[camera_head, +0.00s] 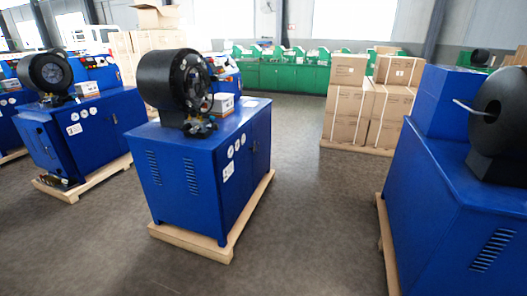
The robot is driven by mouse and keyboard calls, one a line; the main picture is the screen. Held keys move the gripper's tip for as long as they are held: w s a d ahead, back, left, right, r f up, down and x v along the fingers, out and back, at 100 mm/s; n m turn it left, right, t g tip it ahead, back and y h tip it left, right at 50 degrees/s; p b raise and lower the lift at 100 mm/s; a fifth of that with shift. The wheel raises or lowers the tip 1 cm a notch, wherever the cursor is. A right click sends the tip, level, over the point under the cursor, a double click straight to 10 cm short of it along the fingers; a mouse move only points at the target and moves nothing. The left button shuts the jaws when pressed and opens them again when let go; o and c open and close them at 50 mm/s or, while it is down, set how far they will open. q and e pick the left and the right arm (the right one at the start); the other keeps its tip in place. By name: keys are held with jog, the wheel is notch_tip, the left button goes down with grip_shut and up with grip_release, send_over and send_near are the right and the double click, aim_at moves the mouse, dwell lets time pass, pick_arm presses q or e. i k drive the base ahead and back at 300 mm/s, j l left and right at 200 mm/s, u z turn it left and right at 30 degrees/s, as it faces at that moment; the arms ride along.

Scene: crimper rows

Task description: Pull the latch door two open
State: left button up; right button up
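A blue crimper machine (190,170) stands on a wooden pallet (190,240) in the middle, with a black round head (160,80) on top. Its right side has gauges, a white label and a panel (258,147) that looks like a shut door with a small dark latch. I cannot tell which door is latch door two. A second blue machine (75,135) stands at the left and a third (450,215) at the right edge, partly cut off. Neither of my grippers is in view.
Taped cardboard boxes (349,103) are stacked on a pallet at the back right. Green benches (283,77) line the back. Grey floor (310,220) is clear between the middle and right machines; pallet edges stick out below the machines.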

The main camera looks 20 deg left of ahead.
aim_at(261, 124)
jog(key=i+u, duration=0.1)
jog(key=i, duration=0.4)
jog(key=i+l, duration=0.15)
jog(key=i, duration=0.35)
jog(key=i+l+u, duration=0.15)
jog(key=i, duration=0.35)
